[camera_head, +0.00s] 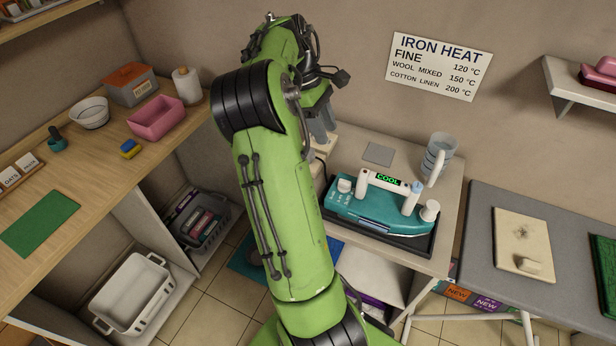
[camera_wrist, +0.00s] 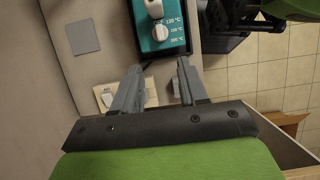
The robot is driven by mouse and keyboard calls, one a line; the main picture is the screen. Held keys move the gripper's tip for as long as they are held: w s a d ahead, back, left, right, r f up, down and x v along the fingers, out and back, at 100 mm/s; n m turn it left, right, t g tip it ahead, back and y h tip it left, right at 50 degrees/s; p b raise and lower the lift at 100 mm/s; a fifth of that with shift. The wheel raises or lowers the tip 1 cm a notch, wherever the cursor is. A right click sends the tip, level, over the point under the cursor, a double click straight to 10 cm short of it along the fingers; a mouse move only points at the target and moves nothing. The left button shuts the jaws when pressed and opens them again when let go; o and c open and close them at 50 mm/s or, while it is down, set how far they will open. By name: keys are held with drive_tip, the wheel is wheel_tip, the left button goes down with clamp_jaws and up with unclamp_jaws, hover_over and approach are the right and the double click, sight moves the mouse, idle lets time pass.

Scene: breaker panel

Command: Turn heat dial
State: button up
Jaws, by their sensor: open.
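The teal iron (camera_head: 385,208) sits on a dark stand on the small table, with a white handle and a display (camera_head: 388,180) reading COOL. Its heat dial is a small white knob (camera_wrist: 160,32) beside the printed marks 120, 150 and 200 °C in the wrist view. A white knob (camera_head: 344,186) shows at the iron's left end in the head view. My gripper (camera_wrist: 160,72) is open and empty, its two fingers spread just short of the iron's end in the picture. It also shows in the head view (camera_head: 322,128), partly behind my arm.
A wall sign (camera_head: 440,66) lists fine 120, wool mixed 150 and cotton linen 200 °C. A white wall-plate-like piece (camera_wrist: 106,96) lies by the left finger.

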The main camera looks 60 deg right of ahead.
sight(345, 182)
drive_tip(key=b+x, duration=0.4)
drive_tip(key=x, duration=1.2)
drive_tip(key=shift+d, duration=0.1)
drive_tip(key=shift+r, duration=0.1)
drive_tip(key=shift+c, duration=0.3)
clamp_jaws()
